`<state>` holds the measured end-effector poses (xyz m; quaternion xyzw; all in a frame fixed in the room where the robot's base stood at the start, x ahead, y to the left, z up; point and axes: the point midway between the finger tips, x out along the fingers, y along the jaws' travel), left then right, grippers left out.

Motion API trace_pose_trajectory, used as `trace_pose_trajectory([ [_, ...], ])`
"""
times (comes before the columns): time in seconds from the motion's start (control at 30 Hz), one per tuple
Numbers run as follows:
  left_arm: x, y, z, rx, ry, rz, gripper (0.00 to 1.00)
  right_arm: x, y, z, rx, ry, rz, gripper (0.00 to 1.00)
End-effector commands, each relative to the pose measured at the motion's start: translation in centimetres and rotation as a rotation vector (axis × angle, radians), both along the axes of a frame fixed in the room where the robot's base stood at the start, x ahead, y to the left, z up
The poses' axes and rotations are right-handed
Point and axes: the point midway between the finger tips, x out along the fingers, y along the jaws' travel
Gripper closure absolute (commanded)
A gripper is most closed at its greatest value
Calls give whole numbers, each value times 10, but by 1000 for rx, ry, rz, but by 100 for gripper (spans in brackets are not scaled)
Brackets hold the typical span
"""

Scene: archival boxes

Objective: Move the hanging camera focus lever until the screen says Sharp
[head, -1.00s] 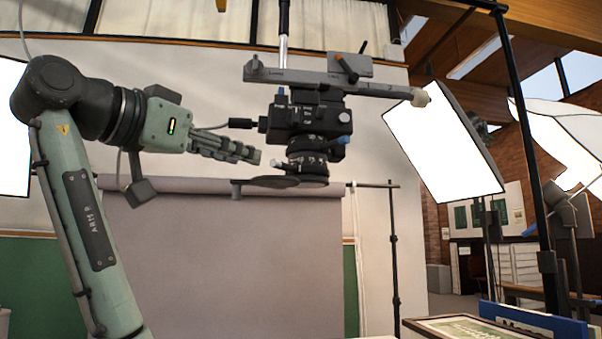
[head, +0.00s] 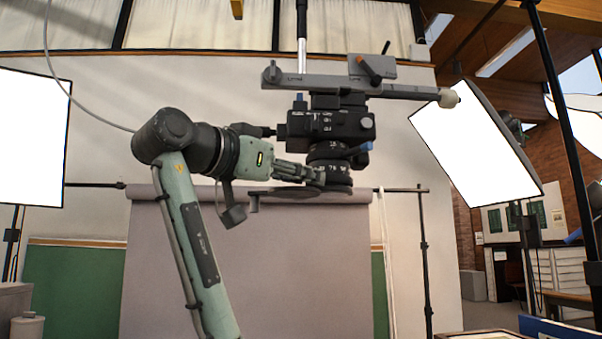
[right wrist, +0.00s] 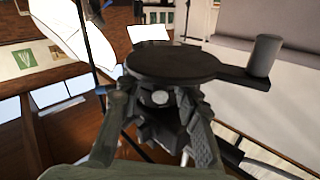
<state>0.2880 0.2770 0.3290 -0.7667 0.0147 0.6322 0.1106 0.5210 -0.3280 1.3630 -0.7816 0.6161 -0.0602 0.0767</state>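The hanging camera (head: 330,125) is a black body on a pole and grey bar, with a ringed lens (head: 330,172) pointing down. My right gripper (head: 308,172) reaches the lens's left side in the head view, its fingers overlapping the lens. In the right wrist view its fingers (right wrist: 157,97) stand apart on either side of a round pale tip (right wrist: 160,98), apparently the focus lever's end; contact cannot be told. The lever is hidden behind the fingers in the head view. No readable screen shows. My left gripper is out of view.
A flat dark disc with a post (right wrist: 175,64) sits just under the lens, close to my right fingers. A bright softbox (head: 475,145) stands to the right and another light panel (head: 32,138) at the left. A grey backdrop (head: 260,270) hangs behind.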

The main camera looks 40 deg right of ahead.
Motion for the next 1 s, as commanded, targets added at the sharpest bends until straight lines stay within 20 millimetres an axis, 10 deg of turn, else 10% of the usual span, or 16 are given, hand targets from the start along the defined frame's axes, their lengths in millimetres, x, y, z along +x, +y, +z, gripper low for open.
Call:
trace_pose_trajectory([
  [0.27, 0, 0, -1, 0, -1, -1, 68, 0, -2, 0, 0, -1, 0, 69],
  [0.53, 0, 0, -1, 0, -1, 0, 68, 0, -1, 0, 0, -1, 0, 100],
  [1.0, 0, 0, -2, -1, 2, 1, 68, -1, -4, -1, 0, -1, 0, 100],
])
